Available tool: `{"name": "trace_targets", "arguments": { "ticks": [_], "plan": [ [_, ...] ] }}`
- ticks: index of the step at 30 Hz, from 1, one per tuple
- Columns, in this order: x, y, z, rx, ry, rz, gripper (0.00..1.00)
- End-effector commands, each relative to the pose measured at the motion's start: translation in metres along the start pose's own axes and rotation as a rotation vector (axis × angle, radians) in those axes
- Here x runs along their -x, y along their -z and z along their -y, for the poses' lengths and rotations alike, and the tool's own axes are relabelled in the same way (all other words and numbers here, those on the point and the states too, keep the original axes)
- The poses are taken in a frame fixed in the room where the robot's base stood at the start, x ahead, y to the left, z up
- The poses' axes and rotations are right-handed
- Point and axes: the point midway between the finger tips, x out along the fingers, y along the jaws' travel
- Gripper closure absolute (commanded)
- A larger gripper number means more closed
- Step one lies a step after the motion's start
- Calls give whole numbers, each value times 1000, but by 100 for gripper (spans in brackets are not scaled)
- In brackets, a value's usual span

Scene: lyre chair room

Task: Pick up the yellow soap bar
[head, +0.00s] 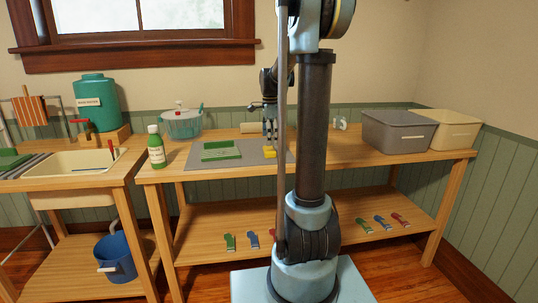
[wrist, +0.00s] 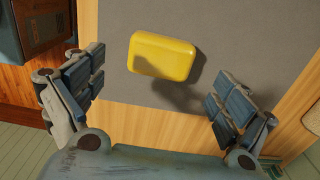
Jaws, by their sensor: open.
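The yellow soap bar (wrist: 160,56) lies on the grey mat (wrist: 215,25) in the wrist view, near the mat's edge. In the head view a small yellow part of the soap bar (head: 290,157) shows at the right of the mat (head: 196,159), partly hidden by my arm. My gripper (wrist: 158,88) is open, with its two fingers wide apart on either side of the soap bar and not touching it. In the head view my gripper (head: 270,128) points down above the right part of the mat.
A green item (head: 220,150) lies on the mat. A grey bin (head: 398,132) and a beige bin (head: 455,130) stand on the right. Several coloured clips lie on the lower shelf (head: 205,220).

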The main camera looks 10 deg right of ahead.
Motion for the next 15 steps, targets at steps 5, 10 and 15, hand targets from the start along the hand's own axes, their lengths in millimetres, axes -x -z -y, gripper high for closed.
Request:
{"name": "trace_targets", "arguments": {
  "ticks": [5,10,15],
  "plan": [
    [-18,-2,1,1,0,0,6],
    [-40,-3,2,1,0,0,6],
    [-50,-3,2,0,0,0,6]
  ]
}}
